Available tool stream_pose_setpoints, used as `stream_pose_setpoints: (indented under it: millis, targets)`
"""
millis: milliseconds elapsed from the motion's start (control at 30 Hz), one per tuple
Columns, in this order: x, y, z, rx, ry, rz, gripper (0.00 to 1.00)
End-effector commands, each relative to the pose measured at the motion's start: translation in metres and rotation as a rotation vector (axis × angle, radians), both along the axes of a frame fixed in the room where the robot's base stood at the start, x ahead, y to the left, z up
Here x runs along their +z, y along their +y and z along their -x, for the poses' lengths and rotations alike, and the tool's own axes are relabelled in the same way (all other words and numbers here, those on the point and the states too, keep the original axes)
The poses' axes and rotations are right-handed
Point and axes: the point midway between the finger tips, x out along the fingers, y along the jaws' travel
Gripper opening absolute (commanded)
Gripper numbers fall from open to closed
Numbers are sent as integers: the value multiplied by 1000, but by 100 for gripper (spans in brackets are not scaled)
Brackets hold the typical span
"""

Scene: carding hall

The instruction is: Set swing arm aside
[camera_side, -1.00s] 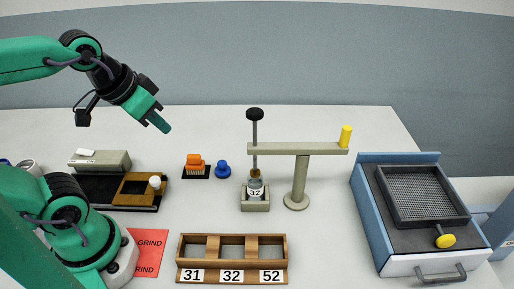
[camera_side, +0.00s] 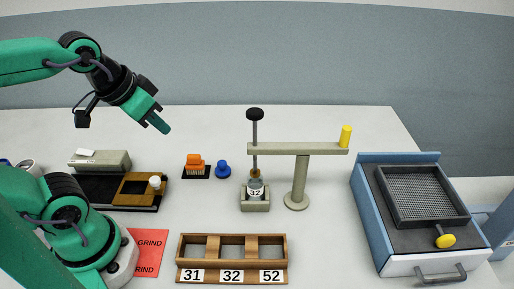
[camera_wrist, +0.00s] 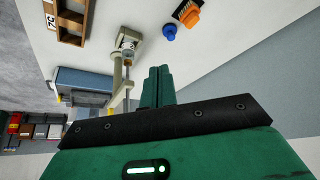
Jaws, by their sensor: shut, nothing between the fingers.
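The swing arm (camera_side: 297,149) is a beige horizontal bar on a round post with a disc foot. A yellow knob (camera_side: 346,136) stands upright at its right end. Its left end meets a dark rod with a black top knob (camera_side: 254,114), above a small jar labelled 32 (camera_side: 255,188) in a beige block. The swing arm (camera_wrist: 118,72) also shows in the wrist view, partly hidden by my gripper. My gripper (camera_side: 162,126) is shut and empty, high at the left, well apart from the swing arm. Its fingers (camera_wrist: 158,84) lie together in the wrist view.
A wooden rack (camera_side: 232,280) labelled 31, 32, 52 stands in front. A blue tray with a mesh screen (camera_side: 425,195) is at the right. An orange brush (camera_side: 194,161) and a blue knob (camera_side: 223,169) lie left of the jar. A red GRIND sheet (camera_side: 150,250) lies front left.

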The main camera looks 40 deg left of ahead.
Motion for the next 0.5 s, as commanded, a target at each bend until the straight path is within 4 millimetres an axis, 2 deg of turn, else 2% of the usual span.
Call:
stream_pose_setpoints:
  millis: [167, 367, 500]
  targets:
    - [0, 0, 0, 0, 0, 0, 2]
    - [4, -1, -4, -6, 4, -1, 41]
    - [13, -4, -13, -24, 20, -2, 41]
